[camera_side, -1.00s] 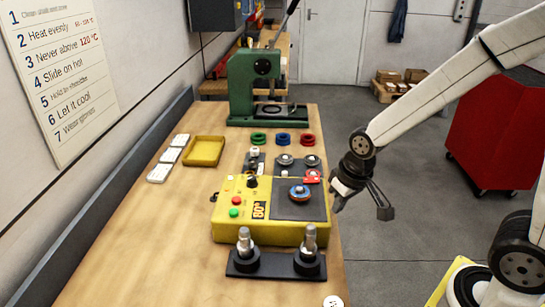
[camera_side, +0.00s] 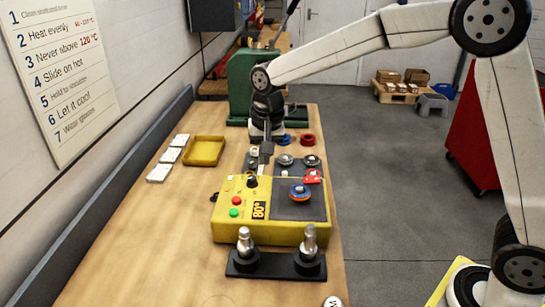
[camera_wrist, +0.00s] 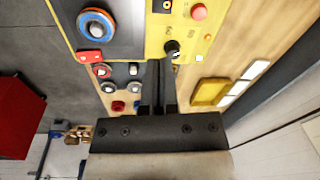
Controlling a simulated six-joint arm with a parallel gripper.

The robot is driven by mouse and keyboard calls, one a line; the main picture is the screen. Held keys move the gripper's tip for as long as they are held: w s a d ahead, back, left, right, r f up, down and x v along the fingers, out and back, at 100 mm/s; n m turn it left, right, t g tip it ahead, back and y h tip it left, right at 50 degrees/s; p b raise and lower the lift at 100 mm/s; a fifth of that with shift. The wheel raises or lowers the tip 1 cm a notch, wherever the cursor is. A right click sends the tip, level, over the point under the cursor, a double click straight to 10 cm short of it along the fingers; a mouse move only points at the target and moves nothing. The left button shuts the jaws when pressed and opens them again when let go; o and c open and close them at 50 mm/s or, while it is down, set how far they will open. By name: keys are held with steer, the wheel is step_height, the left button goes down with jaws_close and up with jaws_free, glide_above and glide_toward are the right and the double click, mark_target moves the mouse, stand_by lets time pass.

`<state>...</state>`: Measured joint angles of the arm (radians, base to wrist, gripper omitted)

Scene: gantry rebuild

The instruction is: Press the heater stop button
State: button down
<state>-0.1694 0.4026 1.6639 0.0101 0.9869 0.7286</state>
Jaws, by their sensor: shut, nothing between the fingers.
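The yellow heater (camera_side: 270,232) sits on the bench with a dark hot plate on its right half. Its red button (camera_side: 236,200) is on the left of the top, with a green button (camera_side: 234,212) just in front of it. The red button also shows in the wrist view (camera_wrist: 199,12) near the top. A black knob (camera_side: 251,182) and an orange display (camera_side: 259,210) are beside them. My gripper (camera_side: 264,172) is shut and empty, pointing down near the heater's far edge. In the wrist view its fingertips (camera_wrist: 158,62) are close to the knob (camera_wrist: 172,47), apart from the red button.
A blue-and-orange ring part (camera_side: 299,193) lies on the hot plate. Metal parts and a red piece (camera_side: 312,176) are behind it. Two upright posts (camera_side: 309,240) stand in front. A yellow tray (camera_side: 204,151) is at left.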

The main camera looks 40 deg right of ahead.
mark_target(238, 199)
steer(key=w+a+r+m, duration=0.2)
steer(key=w+a+r, duration=0.1)
steer(key=w+a, duration=0.1)
steer(key=shift+w+a+r+m+g, duration=0.25)
steer(key=shift+w+r+m+g, duration=0.05)
steer(key=shift+f, duration=0.15)
stand_by(0.3)
step_height(238, 199, down, 14)
steer(key=shift+w+a+r, duration=0.1)
steer(key=shift+w, duration=0.05)
stand_by(0.6)
steer(key=shift+f, duration=1.1)
step_height(238, 199, up, 15)
stand_by(0.6)
